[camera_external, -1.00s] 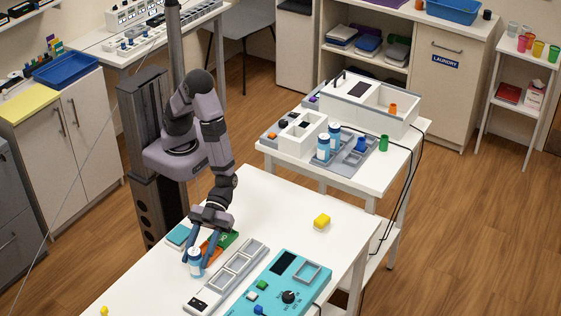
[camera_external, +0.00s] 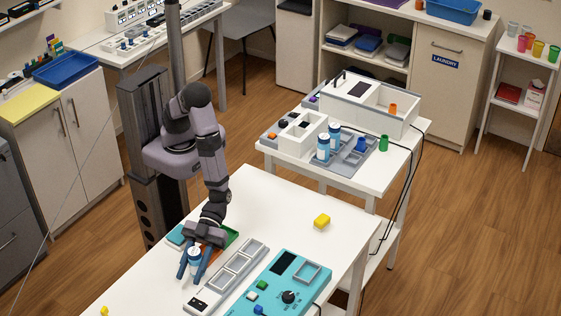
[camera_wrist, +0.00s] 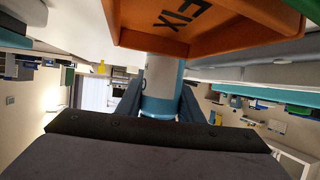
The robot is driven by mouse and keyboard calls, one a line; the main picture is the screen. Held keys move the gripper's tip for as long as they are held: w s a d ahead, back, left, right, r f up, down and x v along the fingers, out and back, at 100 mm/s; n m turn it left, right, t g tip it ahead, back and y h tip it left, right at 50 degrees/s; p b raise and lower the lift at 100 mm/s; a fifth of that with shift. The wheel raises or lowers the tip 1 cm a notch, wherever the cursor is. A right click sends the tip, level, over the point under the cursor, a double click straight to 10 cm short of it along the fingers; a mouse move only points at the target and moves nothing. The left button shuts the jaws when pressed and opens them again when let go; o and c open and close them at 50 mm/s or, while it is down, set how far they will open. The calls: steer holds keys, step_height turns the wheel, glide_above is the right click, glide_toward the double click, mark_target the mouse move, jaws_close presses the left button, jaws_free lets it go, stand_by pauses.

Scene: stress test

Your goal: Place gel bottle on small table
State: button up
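The gel bottle, white with a blue band (camera_external: 194,261), stands upright near the left side of the front white table. My gripper (camera_external: 194,268) is low around it, with one blue finger on each side; the fingers look spread, and no firm contact shows. In the wrist view the bottle (camera_wrist: 161,85) is between the fingertips (camera_wrist: 160,100), its base partly hidden. A small white table (camera_external: 509,48) with cups on top stands at the far right. A white side table (camera_external: 405,150) stands behind the front table and carries two similar blue-and-white bottles (camera_external: 328,145).
An orange tray (camera_wrist: 190,45) is close beside the bottle, with a green piece (camera_external: 232,238) next to it. A grey compartment tray (camera_external: 228,275) and teal panel (camera_external: 275,285) lie to the right. Dark cables hang by the side table.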

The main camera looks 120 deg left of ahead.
steer(key=c, duration=0.4)
steer(key=shift+c, duration=0.2)
